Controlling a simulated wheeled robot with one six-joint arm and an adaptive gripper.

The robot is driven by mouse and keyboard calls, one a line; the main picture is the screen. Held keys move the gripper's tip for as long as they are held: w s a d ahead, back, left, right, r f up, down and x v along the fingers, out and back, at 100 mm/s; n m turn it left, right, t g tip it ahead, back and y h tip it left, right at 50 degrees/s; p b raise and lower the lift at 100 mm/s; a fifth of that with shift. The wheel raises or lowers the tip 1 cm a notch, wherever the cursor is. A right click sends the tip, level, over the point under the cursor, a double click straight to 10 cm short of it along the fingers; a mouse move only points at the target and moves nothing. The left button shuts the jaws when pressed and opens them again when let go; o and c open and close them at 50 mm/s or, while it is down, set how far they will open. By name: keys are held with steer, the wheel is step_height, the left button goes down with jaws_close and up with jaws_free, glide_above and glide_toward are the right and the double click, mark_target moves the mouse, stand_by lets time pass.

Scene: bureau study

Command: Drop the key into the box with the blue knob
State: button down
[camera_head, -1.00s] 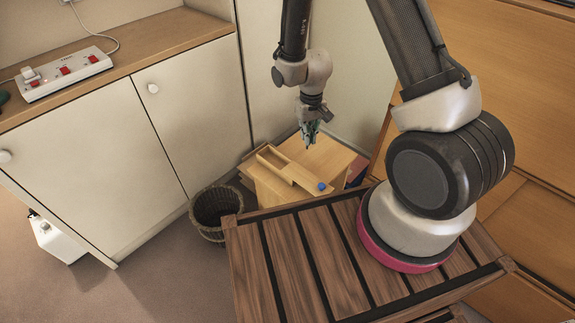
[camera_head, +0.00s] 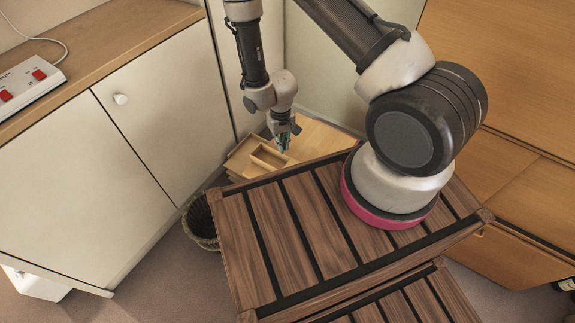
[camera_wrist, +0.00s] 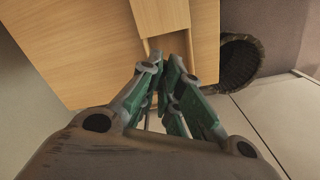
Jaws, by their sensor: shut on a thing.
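My gripper (camera_head: 285,143) points down over the light wooden box (camera_head: 318,138) in the head view. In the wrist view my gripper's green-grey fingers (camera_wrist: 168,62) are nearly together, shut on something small. The key cannot be made out between them. The box has an open, narrow compartment (camera_head: 268,157) at its left side, beside my gripper. In the wrist view the box's flat wooden surface (camera_wrist: 75,45) lies below my fingers. The blue knob is out of sight now; my slatted deck hides the near part of the box.
A dark wicker basket (camera_head: 200,222) stands left of the box, also in the wrist view (camera_wrist: 240,62). A white cabinet (camera_head: 165,120) with a wooden top stands left, carrying a power strip (camera_head: 28,82). Wooden furniture (camera_head: 510,100) stands right. Grey-brown floor shows at lower left.

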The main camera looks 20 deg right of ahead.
steer(key=shift+f, duration=2.85)
steer(key=c, duration=1.5)
jaws_free()
steer(key=shift+c, duration=0.2)
steer(key=shift+r, duration=0.15)
step_height(320, 180, up, 12)
steer(key=shift+f, duration=0.15)
